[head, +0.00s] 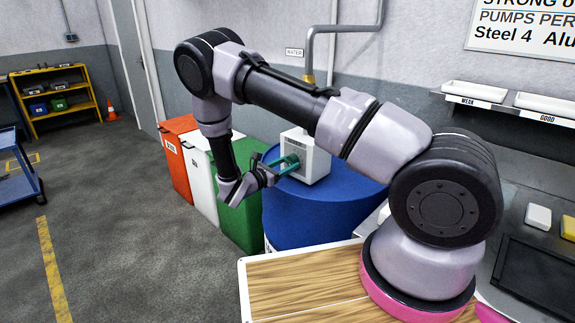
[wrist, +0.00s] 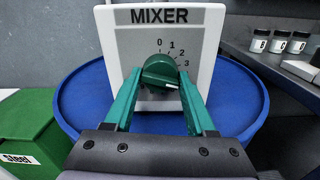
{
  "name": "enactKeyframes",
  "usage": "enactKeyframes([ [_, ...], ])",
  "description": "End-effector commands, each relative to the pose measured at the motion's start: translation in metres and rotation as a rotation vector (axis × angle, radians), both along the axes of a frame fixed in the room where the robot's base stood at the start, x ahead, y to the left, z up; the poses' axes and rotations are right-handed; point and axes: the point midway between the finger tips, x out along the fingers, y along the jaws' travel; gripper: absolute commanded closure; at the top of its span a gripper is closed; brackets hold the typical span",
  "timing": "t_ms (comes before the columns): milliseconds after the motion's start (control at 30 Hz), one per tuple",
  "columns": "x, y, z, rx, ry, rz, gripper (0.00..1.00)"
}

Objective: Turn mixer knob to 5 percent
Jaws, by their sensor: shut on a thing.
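The mixer (wrist: 118,45) is a white box with a grey dial face, standing on a blue drum; it also shows in the head view (head: 317,160). Its dark green knob (wrist: 158,70) has a white pointer mark, which points right and slightly down, below the 3. In the head view my gripper (head: 287,164) reaches the mixer's front from the left.
The blue drum (head: 325,212) carries the mixer. Green (head: 238,222), white (head: 200,180) and red (head: 174,150) bins stand to its left. A pipe marked WATER comes down behind the mixer. Small jars (wrist: 279,41) stand on the bench at right in the wrist view.

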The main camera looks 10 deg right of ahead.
Motion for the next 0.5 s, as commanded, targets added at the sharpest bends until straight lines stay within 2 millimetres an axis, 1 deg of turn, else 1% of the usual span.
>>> enactKeyframes([
  [100, 0.0001, 0.0014, 0.0001, 0.070, -0.108, 0.004, 1.00],
  [233, 0.0002, 0.0013, -0.0002, 0.139, -0.211, 0.003, 1.00],
  [333, 0.0005, 0.0008, -0.0004, 0.173, -0.260, 0.002, 1.00],
  [500, 0.0004, 0.0004, -0.0003, 0.187, -0.280, 0.000, 1.00],
])
